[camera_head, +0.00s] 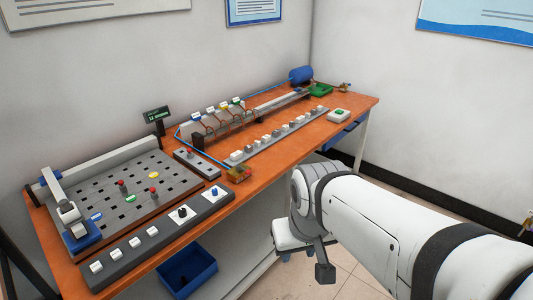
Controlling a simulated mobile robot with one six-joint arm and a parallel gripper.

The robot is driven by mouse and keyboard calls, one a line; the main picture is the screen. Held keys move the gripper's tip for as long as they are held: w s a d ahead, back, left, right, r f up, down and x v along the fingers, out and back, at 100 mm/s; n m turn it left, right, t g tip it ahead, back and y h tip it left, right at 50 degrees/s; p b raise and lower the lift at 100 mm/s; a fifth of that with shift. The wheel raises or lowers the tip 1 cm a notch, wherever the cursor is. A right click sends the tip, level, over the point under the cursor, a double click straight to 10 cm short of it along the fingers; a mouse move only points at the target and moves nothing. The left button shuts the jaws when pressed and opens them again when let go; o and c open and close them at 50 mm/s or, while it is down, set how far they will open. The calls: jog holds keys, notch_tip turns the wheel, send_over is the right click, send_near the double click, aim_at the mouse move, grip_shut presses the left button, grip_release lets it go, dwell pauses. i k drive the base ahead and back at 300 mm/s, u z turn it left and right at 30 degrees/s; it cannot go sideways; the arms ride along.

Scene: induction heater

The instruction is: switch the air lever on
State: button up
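I cannot tell for certain which part is the air lever. A small brass-coloured fitting (344,87) at the far right end of the orange table, beside a green tray, looks like a valve, but its handle position is too small to read. Another small brass-coloured fitting (527,222) shows at the right picture edge, partly cut off. My gripper (324,270) hangs low in front of the table, at the end of my white arm, apart from both fittings. Only a dark grey part of it shows clearly, and its opening is hidden.
The orange table (350,104) runs along the wall. It carries a perforated plate (108,215), a button panel (150,240), a coil row (217,120), a blue cylinder (301,74) and a white box with a green button (339,115). A blue bin (188,272) sits below. Floor is clear at right.

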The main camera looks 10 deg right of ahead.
aim_at(238, 168)
jog(key=z, duration=0.25)
jog(key=i, duration=1.15)
jog(key=u, duration=0.35)
jog(key=k, duration=0.75)
jog(key=u, duration=0.2)
jog(key=i, duration=0.8)
jog(key=z, duration=0.6)
